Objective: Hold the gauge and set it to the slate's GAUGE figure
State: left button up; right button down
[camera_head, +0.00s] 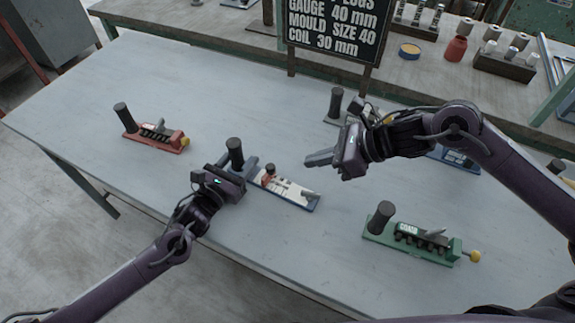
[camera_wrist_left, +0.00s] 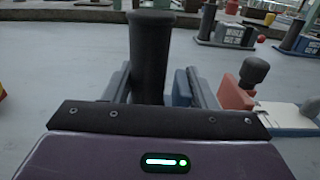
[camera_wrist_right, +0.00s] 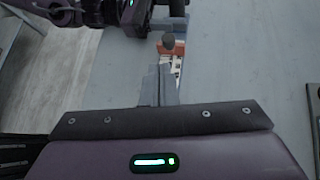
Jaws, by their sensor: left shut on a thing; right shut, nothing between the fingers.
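The gauge (camera_head: 290,190) has a blue base, a white scale plate and a black upright handle (camera_wrist_left: 150,50). My left gripper (camera_head: 238,165) is shut on this handle at the gauge's left end. A red slider with a dark knob (camera_head: 269,170) stands near the handle end of the scale; the knob also shows in the right wrist view (camera_wrist_right: 168,41). My right gripper (camera_head: 310,161) is shut and empty, above and right of the knob, apart from it. The slate (camera_head: 335,25) reads GAUGE 40 mm, MOULD SIZE 40 and COIL 30 mm. The scale marks are too small to read.
A red tool (camera_head: 155,138) lies at the left and a green one (camera_head: 410,240) at the front right, each with a black handle. More handled tools stand behind my right arm. A back bench (camera_head: 220,22) holds jars and racks.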

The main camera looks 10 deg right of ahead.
aim_at(271, 174)
jog(key=d+h, duration=0.2)
jog(key=d, duration=0.2)
jog(key=shift+n, duration=0.4)
jog(key=x, duration=0.8)
jog(key=shift+s+a+f, duration=0.1)
jog(key=shift+s+a, duration=0.15)
jog(key=shift+a, duration=0.1)
jog(key=a, duration=0.1)
jog(key=w+a, duration=0.1)
jog(key=a, duration=0.1)
jog(key=shift+w+f, duration=0.15)
jog(key=shift+f, duration=0.05)
jog(key=shift+w+a, duration=0.2)
jog(key=shift+a, duration=0.3)
